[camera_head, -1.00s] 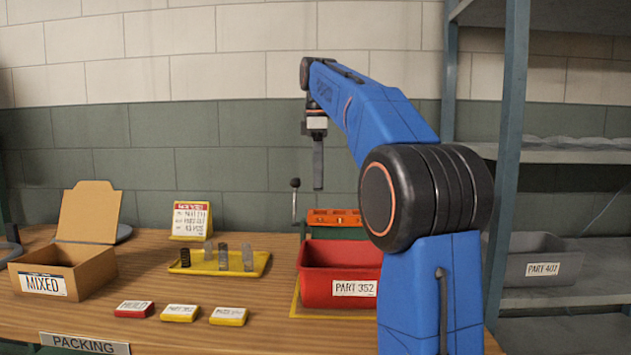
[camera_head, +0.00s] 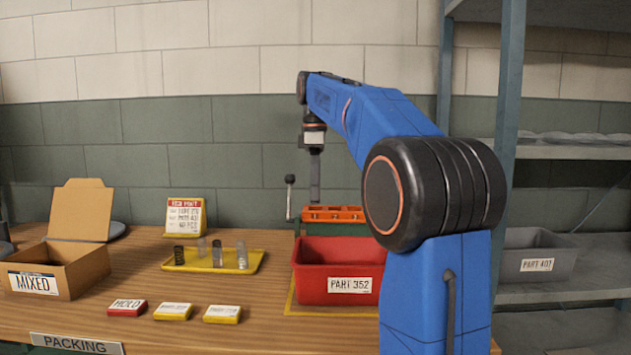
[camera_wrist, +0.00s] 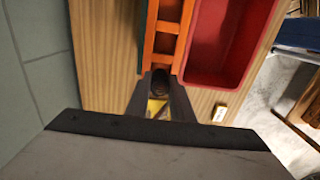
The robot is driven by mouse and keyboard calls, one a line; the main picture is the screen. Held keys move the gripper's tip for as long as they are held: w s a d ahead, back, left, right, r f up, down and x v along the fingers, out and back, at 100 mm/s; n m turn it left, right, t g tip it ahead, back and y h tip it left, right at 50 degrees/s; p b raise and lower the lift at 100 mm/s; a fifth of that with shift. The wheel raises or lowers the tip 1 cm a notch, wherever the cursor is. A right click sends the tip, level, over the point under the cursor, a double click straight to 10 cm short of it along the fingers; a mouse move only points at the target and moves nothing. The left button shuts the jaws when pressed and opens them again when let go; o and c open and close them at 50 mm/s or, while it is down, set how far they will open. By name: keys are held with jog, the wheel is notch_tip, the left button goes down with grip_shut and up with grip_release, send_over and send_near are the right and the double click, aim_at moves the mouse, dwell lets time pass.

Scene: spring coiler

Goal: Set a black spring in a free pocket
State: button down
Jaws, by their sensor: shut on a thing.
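My gripper (camera_head: 315,199) points down just behind the orange pocket rack (camera_head: 345,215) in the head view. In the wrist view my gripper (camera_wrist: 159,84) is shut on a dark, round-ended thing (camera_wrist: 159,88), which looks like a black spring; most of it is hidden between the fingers. The rack (camera_wrist: 150,30) lies just beyond the fingertips, and the pockets in view look empty. In the head view a black spring (camera_head: 179,254) stands upright on the yellow tray (camera_head: 194,269), beside several grey springs (camera_head: 217,254).
A red PART 352 bin (camera_head: 312,283) stands in front of the rack. A lever with a black knob (camera_head: 290,196) rises at the rack's left. The cardboard MIXED box (camera_head: 80,267), a sign (camera_head: 185,217) and small labelled blocks (camera_head: 173,312) are further left.

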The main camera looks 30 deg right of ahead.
jog(key=shift+f, duration=1.5)
jog(key=shift+s+f, duration=0.1)
jog(key=c, duration=1.5)
grip_release()
jog(key=shift+c, duration=0.2)
jog(key=shift+o, duration=0.3)
notch_tip(320, 180, up, 8)
jog(key=shift+r, duration=0.1)
jog(key=s+a, duration=0.9)
jog(key=s, duration=0.4)
